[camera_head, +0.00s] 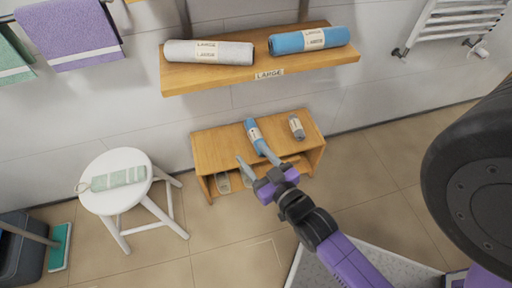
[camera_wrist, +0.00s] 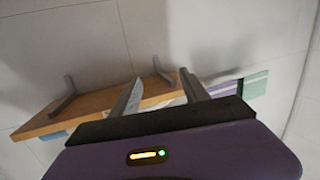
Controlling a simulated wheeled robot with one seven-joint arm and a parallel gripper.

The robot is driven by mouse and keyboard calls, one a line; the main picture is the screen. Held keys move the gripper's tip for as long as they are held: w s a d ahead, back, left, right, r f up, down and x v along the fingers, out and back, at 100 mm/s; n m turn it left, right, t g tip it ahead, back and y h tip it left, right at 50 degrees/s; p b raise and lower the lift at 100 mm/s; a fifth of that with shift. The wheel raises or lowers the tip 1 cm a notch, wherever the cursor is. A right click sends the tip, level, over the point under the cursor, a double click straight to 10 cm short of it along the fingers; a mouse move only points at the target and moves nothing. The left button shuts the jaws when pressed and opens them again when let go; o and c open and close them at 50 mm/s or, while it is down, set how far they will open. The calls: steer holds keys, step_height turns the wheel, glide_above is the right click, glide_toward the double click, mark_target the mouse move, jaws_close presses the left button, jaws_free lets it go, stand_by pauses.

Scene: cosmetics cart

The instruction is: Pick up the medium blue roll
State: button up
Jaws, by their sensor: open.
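A blue roll (camera_head: 254,134) with a pale label lies on top of the low wooden bench, pointing roughly toward me. My gripper (camera_head: 254,157) is open and empty at the near edge of the bench. One finger is left of the blue roll's near end, and the other appears close to that end. I cannot tell whether it touches. In the wrist view my gripper (camera_wrist: 160,76) shows two spread fingers with no roll gripped between them. The blue roll on the bench is not clearly visible there.
The low bench (camera_head: 215,150) also holds a small grey roll (camera_head: 296,127). Above it, a shelf (camera_head: 185,82) labelled LARGE carries a large grey roll (camera_head: 208,52) and a large blue roll (camera_head: 309,40).

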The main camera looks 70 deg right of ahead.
steer(key=w+d+f+m+g+h+b, duration=0.1)
steer(key=w+d+f+g+b, duration=0.1)
steer(key=d+f+b, duration=0.55)
steer(key=w+d+f+m+g+h+b, duration=0.1)
steer(key=w+d+f+g+b, duration=0.1)
steer(key=d+f, duration=0.95)
steer(key=g, duration=0.1)
glide_toward(258, 140)
steer(key=f, duration=0.1)
steer(key=shift+y, duration=0.3)
steer(key=b+x, duration=0.1)
steer(key=x, duration=0.2)
steer(key=b+x, duration=0.1)
steer(key=x, duration=0.2)
steer(key=shift+s+d+f, duration=0.15)
steer(key=shift+s+f, duration=0.05)
steer(key=shift+s, duration=0.15)
steer(key=shift+b+x, duration=1.6)
steer(key=shift+x, duration=1.35)
steer(key=shift+r, duration=0.1)
steer(key=c, duration=1)
jaws_close()
steer(key=shift+r, duration=0.15)
